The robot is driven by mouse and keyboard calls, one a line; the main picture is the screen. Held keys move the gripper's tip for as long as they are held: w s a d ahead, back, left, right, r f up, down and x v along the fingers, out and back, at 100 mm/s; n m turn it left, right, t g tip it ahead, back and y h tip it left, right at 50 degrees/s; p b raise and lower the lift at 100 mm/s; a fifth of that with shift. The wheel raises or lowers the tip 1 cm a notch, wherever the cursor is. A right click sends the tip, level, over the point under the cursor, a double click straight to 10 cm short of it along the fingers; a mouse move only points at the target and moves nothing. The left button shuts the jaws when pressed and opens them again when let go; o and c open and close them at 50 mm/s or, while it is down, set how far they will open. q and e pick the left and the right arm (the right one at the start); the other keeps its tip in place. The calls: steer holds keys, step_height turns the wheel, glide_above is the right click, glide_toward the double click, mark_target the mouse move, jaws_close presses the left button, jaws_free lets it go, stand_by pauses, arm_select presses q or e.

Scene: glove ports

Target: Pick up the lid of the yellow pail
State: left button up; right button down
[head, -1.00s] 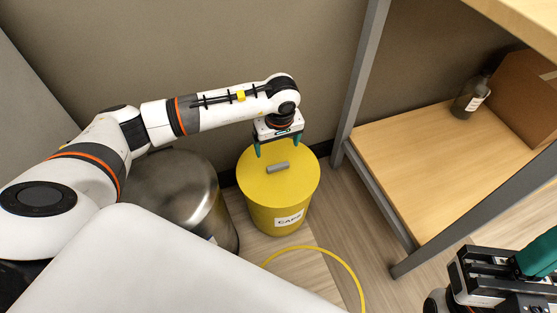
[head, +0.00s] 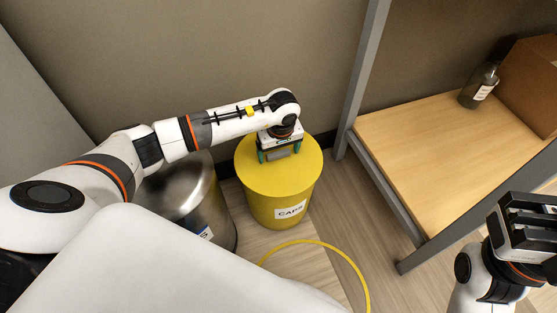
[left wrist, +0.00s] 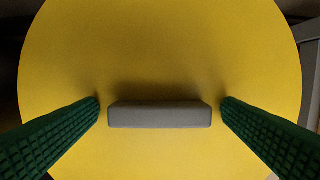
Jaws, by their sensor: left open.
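The yellow pail (head: 262,207) stands on the floor with a "CAPS" label on its front. Its flat yellow lid (head: 257,178) is on top and has a grey bar handle (head: 278,154). My left gripper (head: 280,151) is down at the lid, open, with its fingers at the handle's two ends. In the left wrist view the handle (left wrist: 160,115) lies crosswise between the green fingers, with a small gap at each end. The lid (left wrist: 160,50) fills most of that view. My right gripper (head: 527,228) is at the right edge; its fingertips are not clear.
A metal bin (head: 183,190) stands close left of the pail. A wooden shelf (head: 440,145) with a grey frame is at the right, holding a bottle (head: 478,86) and a cardboard box (head: 530,85). A yellow hose (head: 340,257) curves over the floor in front.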

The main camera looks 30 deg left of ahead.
arm_select(q)
steer(key=shift+c, duration=0.2)
steer(key=c, duration=1.2)
